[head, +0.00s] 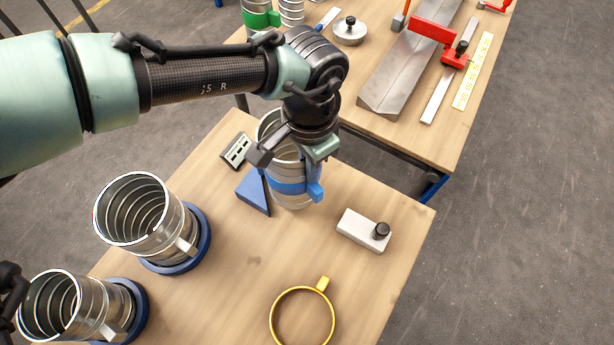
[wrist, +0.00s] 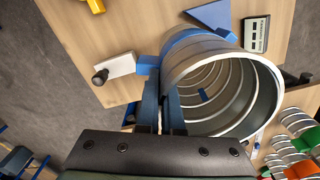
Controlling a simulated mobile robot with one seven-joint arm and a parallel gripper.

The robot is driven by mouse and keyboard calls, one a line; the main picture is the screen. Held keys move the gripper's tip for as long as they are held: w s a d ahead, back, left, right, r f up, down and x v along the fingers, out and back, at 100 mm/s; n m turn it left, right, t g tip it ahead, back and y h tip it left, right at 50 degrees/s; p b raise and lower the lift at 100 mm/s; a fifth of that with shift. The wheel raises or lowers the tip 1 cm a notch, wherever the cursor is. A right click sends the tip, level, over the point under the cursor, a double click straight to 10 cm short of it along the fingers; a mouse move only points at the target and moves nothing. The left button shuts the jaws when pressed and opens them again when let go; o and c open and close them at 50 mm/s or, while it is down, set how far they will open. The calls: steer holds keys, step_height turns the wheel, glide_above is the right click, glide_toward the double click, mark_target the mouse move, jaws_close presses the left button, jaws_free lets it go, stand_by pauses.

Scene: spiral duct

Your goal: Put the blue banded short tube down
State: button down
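The blue banded short tube (head: 292,195) is a ribbed silver metal tube with a blue band and a blue side tab. It stands about upright at the back of the near table (head: 240,285); I cannot tell whether its base touches the wood. My gripper (head: 296,150) is at its upper rim. In the wrist view the tube (wrist: 210,55) is open towards the camera, and the fingers of my gripper (wrist: 161,105) are close together at its wall, seemingly with the wall between them. The exact contact is partly hidden.
A blue triangular block (head: 253,192) is close left of the tube, with a grey labelled block (head: 237,150) behind. A white block with a black knob (head: 364,231) stands right. Two silver tubes (head: 140,215) (head: 65,305) stand left on blue rings. A yellow ring (head: 274,320) lies in front.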

steer(key=shift+f+p, duration=0.4)
steer(key=shift+f, duration=2.4)
steer(key=shift+f, duration=0.15)
steer(key=c, duration=1.1)
jaws_free()
